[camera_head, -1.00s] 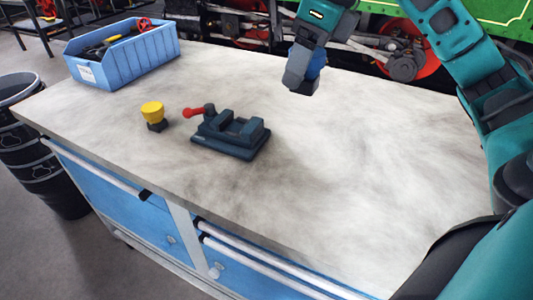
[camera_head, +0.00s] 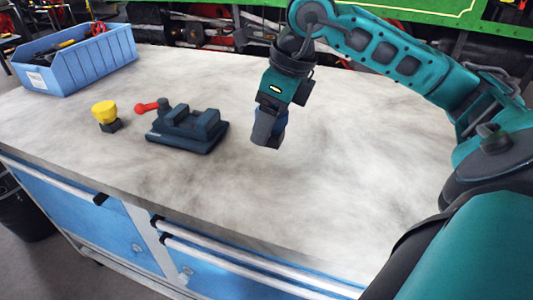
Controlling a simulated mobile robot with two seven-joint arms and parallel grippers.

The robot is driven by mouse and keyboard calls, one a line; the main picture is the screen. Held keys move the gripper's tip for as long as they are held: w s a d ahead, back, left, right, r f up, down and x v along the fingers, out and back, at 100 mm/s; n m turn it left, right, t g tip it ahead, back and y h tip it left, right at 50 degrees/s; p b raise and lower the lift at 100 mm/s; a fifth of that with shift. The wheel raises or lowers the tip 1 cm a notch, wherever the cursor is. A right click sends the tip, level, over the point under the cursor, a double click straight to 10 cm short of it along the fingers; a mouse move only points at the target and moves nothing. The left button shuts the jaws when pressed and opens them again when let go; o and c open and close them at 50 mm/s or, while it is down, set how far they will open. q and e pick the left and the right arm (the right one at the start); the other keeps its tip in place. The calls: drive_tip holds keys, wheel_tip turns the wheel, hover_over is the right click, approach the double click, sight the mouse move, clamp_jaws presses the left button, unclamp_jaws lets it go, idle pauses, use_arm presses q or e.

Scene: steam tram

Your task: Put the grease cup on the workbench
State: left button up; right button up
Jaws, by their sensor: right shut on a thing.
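My right gripper (camera_head: 266,139) points down over the middle of the workbench (camera_head: 340,180), to the right of the vise. It is shut on a small blue thing (camera_head: 282,122), mostly hidden behind the fingers. I cannot tell its shape or be sure that it is the grease cup, nor whether it touches the top. A small yellow-topped thing with a dark base (camera_head: 105,113) stands upright on the bench at the left. My left gripper is not in view.
A dark vise (camera_head: 187,132) with a red-knobbed handle sits left of my right gripper. A blue bin (camera_head: 80,65) with tools stands at the back left. The bench top in front and to the right is clear. Locomotive parts stand behind the bench.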

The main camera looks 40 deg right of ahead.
wheel_tip(320, 180, down, 3)
drive_tip(key=shift+f, duration=0.15)
drive_tip(key=shift+f+b, duration=0.8)
drive_tip(key=shift+f, duration=1.45)
drive_tip(key=shift+f, duration=0.15)
drive_tip(key=o, duration=1.3)
drive_tip(key=shift+o, duration=0.2)
